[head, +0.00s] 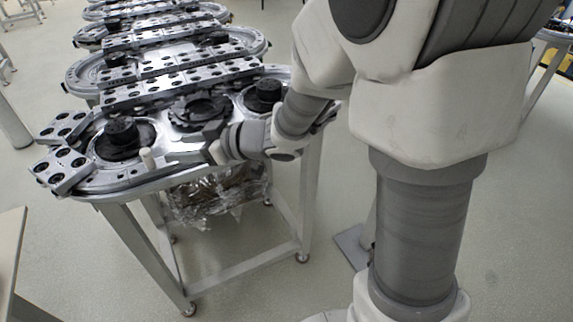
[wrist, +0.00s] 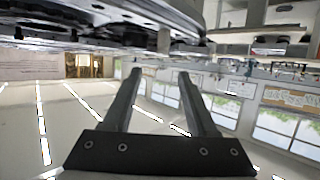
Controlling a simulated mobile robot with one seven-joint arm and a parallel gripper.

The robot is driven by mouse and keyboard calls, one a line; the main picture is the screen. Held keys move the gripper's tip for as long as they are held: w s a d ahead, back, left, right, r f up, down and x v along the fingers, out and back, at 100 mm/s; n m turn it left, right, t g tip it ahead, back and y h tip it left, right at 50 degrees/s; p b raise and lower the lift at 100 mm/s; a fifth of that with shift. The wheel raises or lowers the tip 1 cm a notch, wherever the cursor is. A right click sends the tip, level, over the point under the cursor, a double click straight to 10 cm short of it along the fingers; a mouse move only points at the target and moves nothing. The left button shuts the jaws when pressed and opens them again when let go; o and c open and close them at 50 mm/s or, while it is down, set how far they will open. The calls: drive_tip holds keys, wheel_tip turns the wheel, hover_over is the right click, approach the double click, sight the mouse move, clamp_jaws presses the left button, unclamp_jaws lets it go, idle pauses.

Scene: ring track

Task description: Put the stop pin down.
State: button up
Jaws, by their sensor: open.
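The stop pin (head: 147,158), a small cream-white peg, stands upright at the near edge of the ring track table (head: 120,180). In the wrist view a pale peg (wrist: 163,41), which looks like the same pin, shows beyond the fingertips, roughly in line with the gap between them. My gripper (head: 172,150) reaches in from the right, low over the near edge of the table, with its fingers pointing left at the pin. In the wrist view my gripper (wrist: 160,74) has its two fingers apart with nothing between them. The pin's foot is hard to make out.
Black round parts (head: 122,133) sit in rings on the track around the gripper. Perforated metal blocks (head: 62,168) stand at the left end, and a long perforated bar (head: 180,82) crosses behind. Crumpled clear wrap (head: 215,195) is under the table. Floor in front is clear.

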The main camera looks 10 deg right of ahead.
drive_tip(key=d+r+m+t+h, duration=0.2)
drive_tip(key=d+r+m+h, duration=0.25)
drive_tip(key=d, duration=0.45)
drive_tip(key=d+r+m+t+h, duration=0.25)
drive_tip(key=d+h, duration=0.35)
drive_tip(key=d, duration=0.3)
drive_tip(key=s+d+m+g, duration=0.1)
drive_tip(key=s+m+g, duration=0.1)
drive_tip(key=s, duration=0.8)
drive_tip(key=s+d+f+m+g+h, duration=0.1)
drive_tip(key=s+g, duration=0.3)
drive_tip(key=s, duration=0.7)
drive_tip(key=shift+d+m, duration=0.8)
drive_tip(key=shift+s+r+g, duration=0.1)
drive_tip(key=shift+g, duration=0.15)
wheel_tip(320, 180, up, 11)
drive_tip(key=p, duration=1.1)
